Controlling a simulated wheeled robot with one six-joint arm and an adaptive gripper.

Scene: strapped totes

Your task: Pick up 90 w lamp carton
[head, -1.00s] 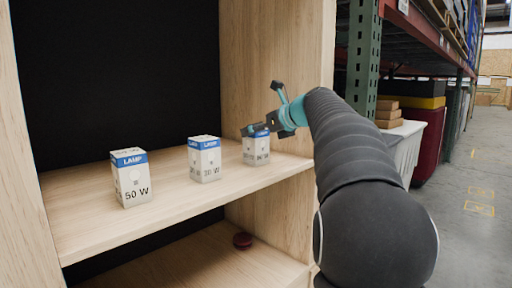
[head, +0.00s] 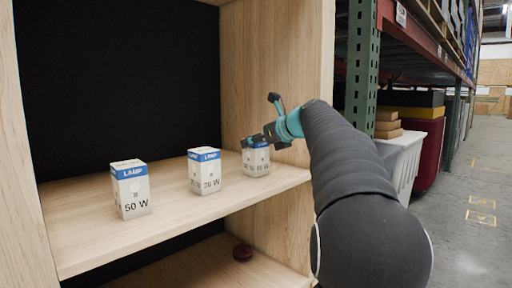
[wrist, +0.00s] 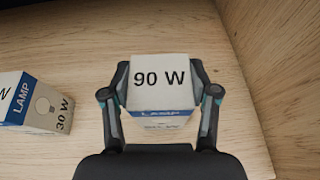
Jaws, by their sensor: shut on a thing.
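The 90 W lamp carton (wrist: 160,70) is white with a blue LAMP band and stands at the right end of the shelf, near the side panel. In the wrist view my gripper (wrist: 160,95) has one finger on each side of the carton and is shut on it. In the head view the carton (head: 256,162) is partly covered by my gripper (head: 262,138) at its top. The carton appears to be still at shelf level; I cannot tell any gap beneath it.
A carton marked 30 W (head: 205,172) stands to the left and also shows in the wrist view (wrist: 38,102). A 50 W carton (head: 131,190) stands farther left. The wooden side panel (head: 285,80) is close on the right.

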